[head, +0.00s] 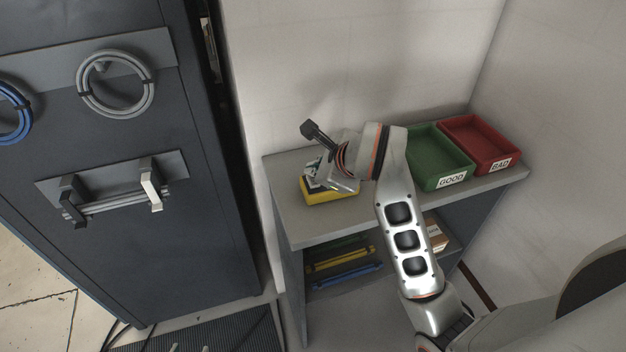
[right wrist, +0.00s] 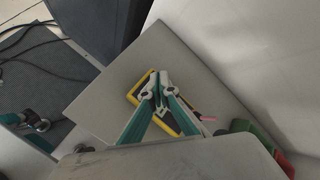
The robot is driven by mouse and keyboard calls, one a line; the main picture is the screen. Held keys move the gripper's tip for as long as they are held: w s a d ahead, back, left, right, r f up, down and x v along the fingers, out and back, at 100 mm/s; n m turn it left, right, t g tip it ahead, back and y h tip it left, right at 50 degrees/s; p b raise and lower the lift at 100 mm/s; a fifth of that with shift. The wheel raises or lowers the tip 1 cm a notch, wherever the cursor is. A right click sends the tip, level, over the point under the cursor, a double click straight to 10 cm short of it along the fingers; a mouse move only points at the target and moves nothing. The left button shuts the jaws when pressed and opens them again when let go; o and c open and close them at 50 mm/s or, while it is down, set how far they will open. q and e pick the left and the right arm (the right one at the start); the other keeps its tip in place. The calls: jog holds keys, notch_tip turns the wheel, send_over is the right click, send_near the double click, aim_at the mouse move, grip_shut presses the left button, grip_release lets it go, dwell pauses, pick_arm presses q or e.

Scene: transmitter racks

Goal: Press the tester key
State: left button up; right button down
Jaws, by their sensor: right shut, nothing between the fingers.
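The tester is a yellow-framed device (head: 320,195) lying on the shelf top, partly covered by my right gripper in the head view. In the right wrist view its yellow frame (right wrist: 137,88) shows around and behind the fingers. My right gripper (right wrist: 161,80) is shut and empty, with its teal fingers together over the tester. It points down at the tester in the head view (head: 311,178). I cannot tell whether the tips touch it. The key is hidden. A teal and metal part (right wrist: 36,123) at the left edge of the wrist view looks like my left gripper.
A green GOOD bin (head: 436,160) and a red BAD bin (head: 482,142) stand on the shelf unit (head: 295,222) to the right. A dark rack cabinet (head: 120,230) with coiled cables stands at left. The wall is close behind the shelf.

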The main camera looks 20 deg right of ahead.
pick_arm(q)
jog(key=shift+w+r, duration=0.15)
jog(key=shift+r, duration=0.15)
jog(key=shift+f, duration=0.25)
pick_arm(e)
jog(key=shift+f, duration=0.1)
dwell(0.5)
pick_arm(q)
jog(key=shift+f+b, duration=0.25)
jog(key=shift+b, duration=0.05)
pick_arm(e)
jog(key=shift+f, duration=0.35)
pick_arm(q)
jog(key=shift+f+b, duration=0.25)
jog(key=shift+b, duration=0.05)
pick_arm(e)
jog(key=shift+f, duration=0.4)
pick_arm(q)
jog(key=shift+r, duration=0.1)
pick_arm(e)
jog(key=shift+r, duration=0.1)
pick_arm(q)
jog(key=shift+r+p, duration=0.75)
pick_arm(e)
jog(key=shift+r, duration=0.75)
notch_tip(320, 180, up, 5)
jog(key=p, duration=0.5)
pick_arm(q)
notch_tip(320, 180, up, 5)
jog(key=shift+f, duration=0.1)
